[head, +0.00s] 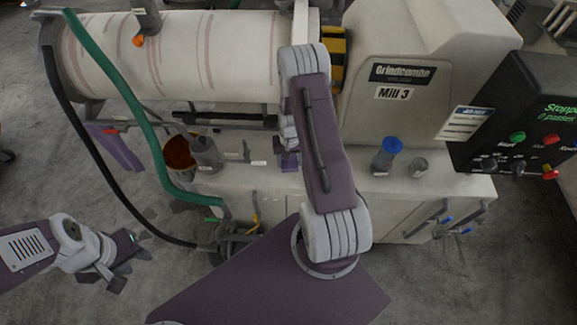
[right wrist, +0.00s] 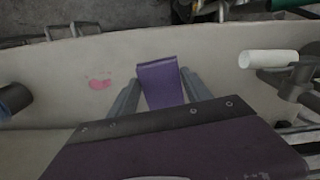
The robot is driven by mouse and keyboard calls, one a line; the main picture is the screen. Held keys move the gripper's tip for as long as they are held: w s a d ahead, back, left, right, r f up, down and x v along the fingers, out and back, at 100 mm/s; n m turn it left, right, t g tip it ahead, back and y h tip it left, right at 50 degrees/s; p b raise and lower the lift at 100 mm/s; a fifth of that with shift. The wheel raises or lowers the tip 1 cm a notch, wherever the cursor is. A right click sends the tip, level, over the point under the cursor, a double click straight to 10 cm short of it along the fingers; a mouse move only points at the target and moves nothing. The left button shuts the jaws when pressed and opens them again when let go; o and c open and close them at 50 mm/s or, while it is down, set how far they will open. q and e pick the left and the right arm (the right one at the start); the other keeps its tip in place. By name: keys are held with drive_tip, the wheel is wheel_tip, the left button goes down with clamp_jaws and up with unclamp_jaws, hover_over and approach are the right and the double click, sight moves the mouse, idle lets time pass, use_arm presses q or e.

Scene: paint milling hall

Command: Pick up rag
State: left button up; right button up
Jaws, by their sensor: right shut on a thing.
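The rag (right wrist: 161,84) is a purple piece of cloth. In the right wrist view it sits between the two grey fingers of my right gripper (right wrist: 158,90), which is shut on it above the pale counter top. In the head view, my right arm hides most of that gripper; a small purple patch shows below the arm link, and I cannot tell if it is rag or gripper. My left gripper (head: 130,270) is at the lower left of the head view, open and empty above the floor, well apart from the rag.
A green hose (head: 125,88) and a dark hose hang there. A control box (head: 515,110) stands right.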

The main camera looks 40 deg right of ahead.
drive_tip(key=s+r+b, duration=0.1)
drive_tip(key=s+r, duration=0.5)
drive_tip(key=s, duration=0.5)
drive_tip(key=shift+a+r, duration=0.15)
drive_tip(key=shift+a, duration=0.25)
